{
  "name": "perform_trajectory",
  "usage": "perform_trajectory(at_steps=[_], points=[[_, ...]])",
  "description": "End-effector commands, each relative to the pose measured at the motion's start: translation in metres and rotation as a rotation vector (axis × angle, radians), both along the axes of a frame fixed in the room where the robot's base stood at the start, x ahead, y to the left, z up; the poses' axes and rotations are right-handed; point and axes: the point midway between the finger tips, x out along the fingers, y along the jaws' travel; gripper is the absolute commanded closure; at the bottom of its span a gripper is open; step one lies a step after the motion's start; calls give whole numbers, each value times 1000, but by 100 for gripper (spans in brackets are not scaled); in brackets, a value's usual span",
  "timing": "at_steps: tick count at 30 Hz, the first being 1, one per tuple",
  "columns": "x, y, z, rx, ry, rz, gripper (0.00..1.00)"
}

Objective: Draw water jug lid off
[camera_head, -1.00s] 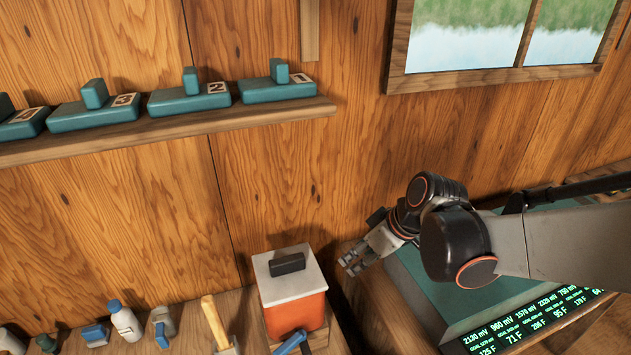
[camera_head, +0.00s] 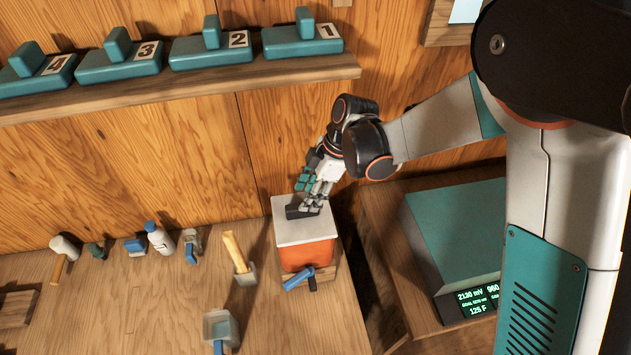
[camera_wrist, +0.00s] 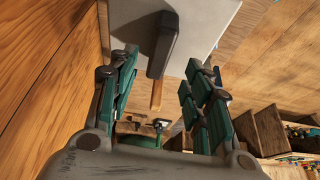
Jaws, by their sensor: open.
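The water jug (camera_head: 304,254) is an orange box-shaped body on the bench against the wall. Its white lid (camera_head: 291,231) sits flat on top, with a dark bar handle (camera_head: 297,212) across it. My gripper (camera_head: 309,198) is over the lid, close to the handle, and partly covers the handle's right end in the head view. In the wrist view my gripper (camera_wrist: 160,95) is open, with the dark handle (camera_wrist: 163,45) between its teal fingers and the white lid (camera_wrist: 210,20) behind. Contact with the handle cannot be told.
A blue-handled tap (camera_head: 299,279) sticks out at the jug's front. A wooden-handled tool (camera_head: 235,252), a white bottle (camera_head: 159,238) and a scoop (camera_head: 220,328) are to the left. Above runs a shelf (camera_head: 180,84) with numbered teal boxes. A teal-topped unit (camera_head: 455,235) stands to the right.

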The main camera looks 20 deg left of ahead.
Motion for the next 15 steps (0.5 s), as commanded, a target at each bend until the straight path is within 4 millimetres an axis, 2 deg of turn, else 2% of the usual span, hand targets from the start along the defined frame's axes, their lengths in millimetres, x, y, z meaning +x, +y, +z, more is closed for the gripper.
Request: perform_trajectory(at_steps=[9,15], points=[[-8,15,-42,0,0,-2,55],[-10,20,-55,0,0,-4,55]])
